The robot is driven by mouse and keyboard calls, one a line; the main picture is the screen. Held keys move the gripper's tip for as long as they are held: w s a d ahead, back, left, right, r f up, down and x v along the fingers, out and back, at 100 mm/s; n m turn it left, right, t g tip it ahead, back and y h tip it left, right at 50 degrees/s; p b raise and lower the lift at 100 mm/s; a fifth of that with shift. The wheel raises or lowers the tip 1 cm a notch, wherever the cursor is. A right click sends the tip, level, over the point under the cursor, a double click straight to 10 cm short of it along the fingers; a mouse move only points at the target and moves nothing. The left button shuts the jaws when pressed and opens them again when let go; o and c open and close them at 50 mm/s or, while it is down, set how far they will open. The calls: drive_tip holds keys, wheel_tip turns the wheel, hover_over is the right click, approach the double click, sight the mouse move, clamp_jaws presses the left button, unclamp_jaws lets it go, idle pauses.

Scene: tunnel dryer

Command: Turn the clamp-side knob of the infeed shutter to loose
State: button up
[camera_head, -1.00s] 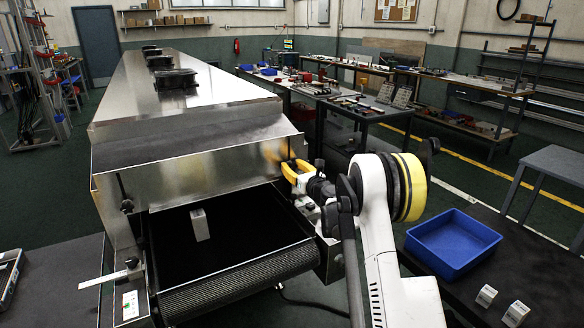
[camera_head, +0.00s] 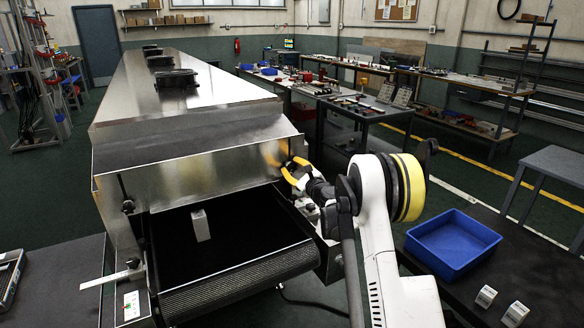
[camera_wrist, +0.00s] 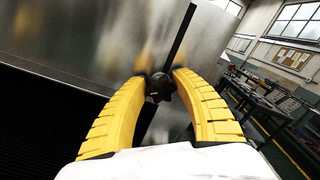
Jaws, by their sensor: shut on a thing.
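The infeed shutter (camera_head: 200,172) is a shiny metal plate across the dryer's mouth. At its right end sits a small black lobed knob (camera_wrist: 160,87), between my fingertips in the wrist view. My gripper (camera_head: 291,168), with yellow ribbed fingers, also fills the lower wrist view (camera_wrist: 160,80). Its tips are closed on the knob from both sides. In the head view the knob is mostly hidden by the fingers. Another dark knob (camera_head: 127,206) is on the left side of the dryer mouth.
The conveyor belt (camera_head: 240,278) runs out below the shutter, with a small pale block (camera_head: 200,225) in the dark opening. A blue bin (camera_head: 453,244) and two small white boxes stand on a dark table at the right. Tool benches stand behind.

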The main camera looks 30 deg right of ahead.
drive_tip(key=n, duration=0.5)
drive_tip(key=shift+f+n, duration=0.1)
drive_tip(key=shift+n, duration=0.2)
drive_tip(key=n, duration=0.5)
drive_tip(key=shift+a+f, duration=0.1)
drive_tip(key=n, duration=0.5)
drive_tip(key=shift+f+n, duration=0.1)
drive_tip(key=shift+n, duration=0.3)
drive_tip(key=shift+f+n, duration=0.1)
drive_tip(key=shift+n, duration=2.1)
drive_tip(key=o, duration=1.2)
